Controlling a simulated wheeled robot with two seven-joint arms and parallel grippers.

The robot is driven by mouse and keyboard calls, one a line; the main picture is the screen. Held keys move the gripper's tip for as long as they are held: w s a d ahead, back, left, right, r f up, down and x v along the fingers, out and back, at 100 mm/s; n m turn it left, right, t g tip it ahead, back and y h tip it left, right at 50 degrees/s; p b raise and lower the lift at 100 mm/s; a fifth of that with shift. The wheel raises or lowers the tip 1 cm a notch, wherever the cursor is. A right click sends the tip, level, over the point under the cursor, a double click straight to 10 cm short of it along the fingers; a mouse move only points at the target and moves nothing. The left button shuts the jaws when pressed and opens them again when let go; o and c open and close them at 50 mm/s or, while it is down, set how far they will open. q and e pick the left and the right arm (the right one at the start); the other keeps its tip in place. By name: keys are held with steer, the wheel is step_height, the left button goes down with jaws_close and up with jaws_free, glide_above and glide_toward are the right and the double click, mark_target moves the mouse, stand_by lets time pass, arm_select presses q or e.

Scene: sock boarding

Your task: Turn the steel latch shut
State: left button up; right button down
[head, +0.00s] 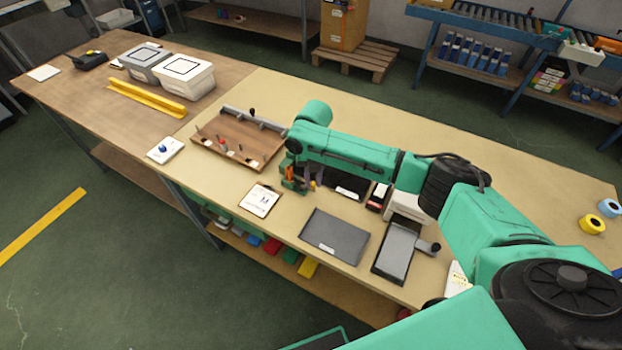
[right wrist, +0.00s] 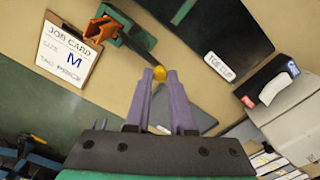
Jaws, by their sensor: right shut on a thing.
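The latch is a dark steel lever (right wrist: 138,49) with a yellow knob (right wrist: 160,74) at its end. It runs out from a small green mount (right wrist: 113,20) with an orange part (right wrist: 97,28). In the head view the mount (head: 292,184) is near the front of the tan table, partly behind my right arm. My right gripper (right wrist: 158,76) has its purple fingers closed at the lever's knob end, with the knob showing between the fingertips. In the head view my right gripper (head: 312,178) is small and partly hidden by my wrist. My left gripper is out of view.
A job card on a clipboard (head: 261,200) lies beside the mount. A dark grey board (head: 334,236) and a black tray (head: 395,252) lie at the front edge. A wooden rack (head: 238,140) stands left of my arm. The table's far right is mostly clear.

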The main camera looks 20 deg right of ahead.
mark_target(314, 183)
steer(key=shift+w+d+r+n, duration=0.1)
steer(key=shift+w+d+n, duration=0.1)
steer(key=shift+n, duration=0.4)
steer(key=c, duration=0.8)
jaws_free()
steer(key=shift+o, duration=0.2)
step_height(314, 183, up, 15)
steer(key=b, duration=0.2)
steer(key=shift+f, duration=0.2)
steer(key=shift+s+f, duration=0.1)
steer(key=shift+s, duration=0.05)
